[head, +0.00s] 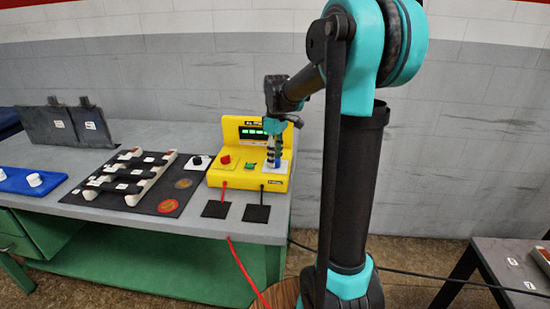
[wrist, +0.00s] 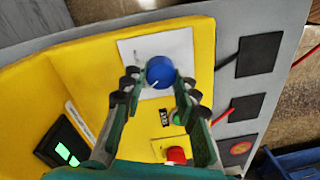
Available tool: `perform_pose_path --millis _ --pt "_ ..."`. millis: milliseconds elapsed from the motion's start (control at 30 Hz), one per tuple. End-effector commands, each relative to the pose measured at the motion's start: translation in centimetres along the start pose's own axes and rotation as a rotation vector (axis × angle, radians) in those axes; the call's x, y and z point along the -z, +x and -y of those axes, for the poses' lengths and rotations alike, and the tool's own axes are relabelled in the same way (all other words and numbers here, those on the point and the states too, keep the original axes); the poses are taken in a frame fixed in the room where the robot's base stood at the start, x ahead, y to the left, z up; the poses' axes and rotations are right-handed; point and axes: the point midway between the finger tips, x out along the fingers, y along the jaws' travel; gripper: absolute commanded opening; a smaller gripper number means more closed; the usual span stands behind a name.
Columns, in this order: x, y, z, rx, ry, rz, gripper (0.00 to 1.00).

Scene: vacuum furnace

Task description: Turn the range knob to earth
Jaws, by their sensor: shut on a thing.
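The range knob (wrist: 160,72) is a round blue knob on a white plate (wrist: 128,52) on the yellow instrument (wrist: 230,75). In the wrist view it sits between my fingertips, with a small pale mark near its edge. The plate's lettering is too small to read. My gripper (wrist: 160,80) is shut on the knob, one finger on each side.
A red button (head: 225,160) and a green switch (head: 251,165) sit left of my gripper on the instrument. Its lit green display (wrist: 65,145) is behind them. Red and black leads run to two black pads (head: 217,209) in front. A dark board (head: 150,205) lies left.

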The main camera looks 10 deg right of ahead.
Motion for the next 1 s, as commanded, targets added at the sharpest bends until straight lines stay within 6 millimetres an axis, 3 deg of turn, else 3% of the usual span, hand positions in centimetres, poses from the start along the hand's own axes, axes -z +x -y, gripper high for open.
perform_pose_path --millis 367,1000 --pt "-0.02 -0.03 -0.06 0.0 0.201 -0.012 0.01" --pt "-0.18 -0.05 -0.12 0.0 0.802 -0.043 0.01"
